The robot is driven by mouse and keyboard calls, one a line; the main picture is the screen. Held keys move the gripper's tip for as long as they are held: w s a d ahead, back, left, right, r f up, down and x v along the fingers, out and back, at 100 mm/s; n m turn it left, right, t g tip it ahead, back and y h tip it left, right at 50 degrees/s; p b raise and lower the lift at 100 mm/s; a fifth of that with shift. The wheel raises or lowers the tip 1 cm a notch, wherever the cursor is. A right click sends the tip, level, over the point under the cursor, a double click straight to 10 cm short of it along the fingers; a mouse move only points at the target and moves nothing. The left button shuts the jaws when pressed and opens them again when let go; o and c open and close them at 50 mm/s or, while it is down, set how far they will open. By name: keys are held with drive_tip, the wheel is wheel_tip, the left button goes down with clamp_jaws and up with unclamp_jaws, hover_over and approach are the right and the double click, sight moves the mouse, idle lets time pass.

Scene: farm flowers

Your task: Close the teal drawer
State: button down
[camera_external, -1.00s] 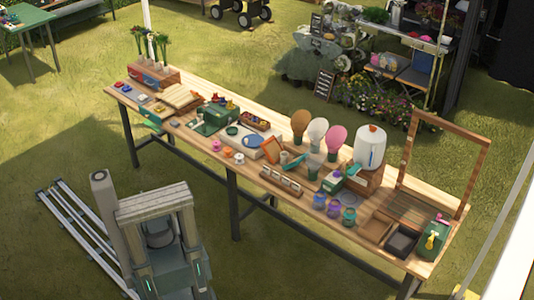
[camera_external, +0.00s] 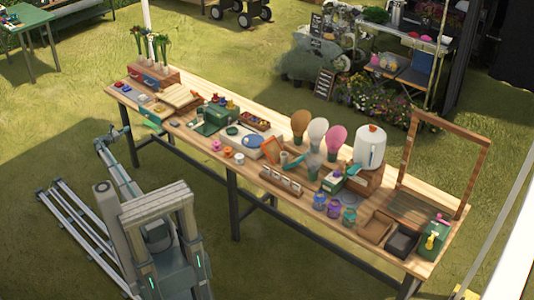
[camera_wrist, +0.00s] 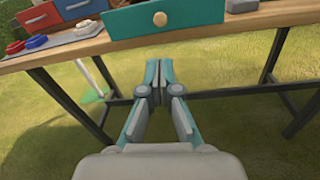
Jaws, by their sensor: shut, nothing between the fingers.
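The teal drawer (camera_wrist: 165,18) fills the top middle of the wrist view, with a round gold-brown knob on its front. It is pulled out, and its front stands at the table's near edge. In the external view it is a small teal shape (camera_external: 152,120) at the left end of the table. My gripper (camera_wrist: 160,72) is shut and empty, with its fingertips below the drawer front in the wrist view and apart from it. In the external view my arm reaches up toward the table's left end; the fingertips are too small to make out there.
The wooden table (camera_wrist: 210,38) has dark metal legs (camera_wrist: 292,110). A red drawer (camera_wrist: 37,15) and a blue drawer (camera_wrist: 75,8) are left of the teal one, with red and blue pieces before them. A grey object (camera_wrist: 242,5) is at right. Grass in front is clear.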

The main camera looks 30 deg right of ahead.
drive_tip(key=n, duration=0.1)
approach(146, 117)
drive_tip(key=shift+n, duration=0.4)
drive_tip(key=x, duration=0.7)
drive_tip(key=shift+w+f, duration=0.2)
drive_tip(key=shift+f, duration=0.05)
